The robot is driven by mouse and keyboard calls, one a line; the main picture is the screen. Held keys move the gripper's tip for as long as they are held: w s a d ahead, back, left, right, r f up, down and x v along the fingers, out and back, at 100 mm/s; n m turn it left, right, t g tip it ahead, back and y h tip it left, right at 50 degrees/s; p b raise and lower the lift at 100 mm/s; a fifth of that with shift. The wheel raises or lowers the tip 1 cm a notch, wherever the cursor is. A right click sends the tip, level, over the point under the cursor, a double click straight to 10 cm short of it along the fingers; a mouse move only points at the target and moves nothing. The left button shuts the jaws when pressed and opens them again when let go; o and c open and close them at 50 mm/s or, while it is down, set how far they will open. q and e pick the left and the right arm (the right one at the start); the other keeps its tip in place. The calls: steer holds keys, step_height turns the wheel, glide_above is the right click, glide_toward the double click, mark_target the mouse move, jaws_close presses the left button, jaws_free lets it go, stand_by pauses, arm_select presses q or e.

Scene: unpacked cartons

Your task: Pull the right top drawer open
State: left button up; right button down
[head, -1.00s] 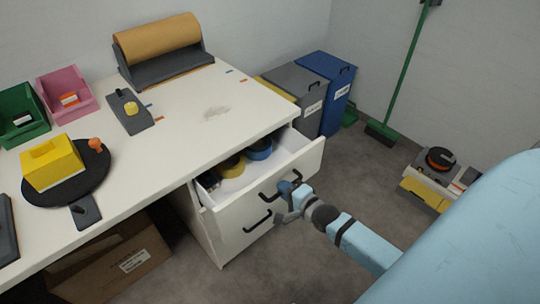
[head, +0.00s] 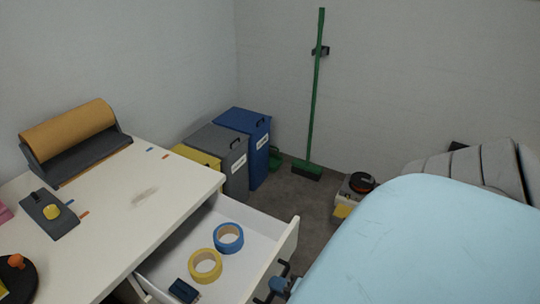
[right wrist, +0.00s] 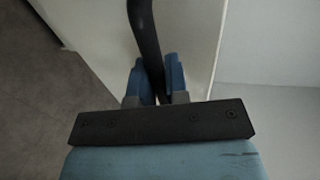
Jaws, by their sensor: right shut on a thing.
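The right top drawer (head: 240,260) is a white drawer under the white desk. It stands well out from the desk, and its inside is in plain view. A yellow tape roll (head: 205,265), a blue tape roll (head: 229,238) and a small dark blue item (head: 185,291) lie in it. My right gripper (head: 279,282) is at the drawer's front face, partly hidden by my own arm. In the right wrist view its blue fingers (right wrist: 155,82) are shut on the black drawer handle (right wrist: 145,35). My left gripper is not in view.
The white desk (head: 110,215) carries a brown paper roll (head: 68,133) and a dark tape dispenser (head: 50,214). Grey (head: 222,155) and blue (head: 244,140) bins stand behind the drawer. A green broom (head: 314,100) leans at the wall. Floor shows beyond the drawer.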

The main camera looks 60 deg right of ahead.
stand_by(0.3)
steer(key=c, duration=1.1)
jaws_free()
steer(key=shift+s, duration=0.1)
steer(key=shift+s, duration=0.25)
steer(key=v, duration=1.3)
steer(key=shift+s+d+p, duration=0.1)
steer(key=shift+d+p, duration=0.1)
steer(key=shift+p, duration=0.1)
